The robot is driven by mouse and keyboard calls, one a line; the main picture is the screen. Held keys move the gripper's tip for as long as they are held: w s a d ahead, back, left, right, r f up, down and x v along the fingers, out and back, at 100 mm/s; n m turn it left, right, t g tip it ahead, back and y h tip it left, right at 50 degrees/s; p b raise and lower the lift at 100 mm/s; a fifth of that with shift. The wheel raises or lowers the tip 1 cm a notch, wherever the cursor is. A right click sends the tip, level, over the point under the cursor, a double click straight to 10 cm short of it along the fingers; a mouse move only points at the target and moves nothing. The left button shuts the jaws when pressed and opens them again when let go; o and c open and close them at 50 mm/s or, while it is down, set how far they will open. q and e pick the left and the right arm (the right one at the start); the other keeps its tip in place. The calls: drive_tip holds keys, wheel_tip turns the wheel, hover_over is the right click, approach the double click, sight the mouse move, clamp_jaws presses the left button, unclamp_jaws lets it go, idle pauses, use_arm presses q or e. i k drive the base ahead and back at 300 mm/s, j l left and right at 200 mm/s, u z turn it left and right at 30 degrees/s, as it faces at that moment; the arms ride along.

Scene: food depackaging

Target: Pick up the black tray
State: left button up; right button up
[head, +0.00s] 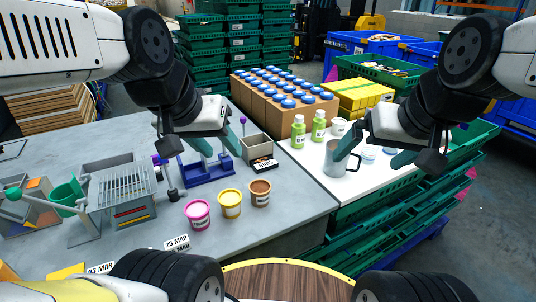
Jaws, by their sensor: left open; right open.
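I cannot clearly make out a black tray in the head view. A small black piece with a printed label (264,165) lies at the front of a grey open box (257,146) on the grey table. A thin dark-edged shape (12,150) is cut off at the far left edge, and I cannot tell what it is. My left gripper (214,146) is open and empty above a blue holder (207,170), left of the grey box.
Pink (198,214), yellow (230,204) and brown (260,193) cups stand near the front of the grey table. A metal grate box (122,192) stands at left. Green bottles (298,132) and cartons of blue-capped bottles (290,110) stand behind. The table's front right is clear.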

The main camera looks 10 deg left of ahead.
sight(262, 164)
drive_tip(key=i+l+u, duration=0.1)
drive_tip(key=l, duration=0.25)
drive_tip(key=i+l, duration=0.15)
drive_tip(key=l, duration=0.2)
drive_tip(key=u, duration=1.5)
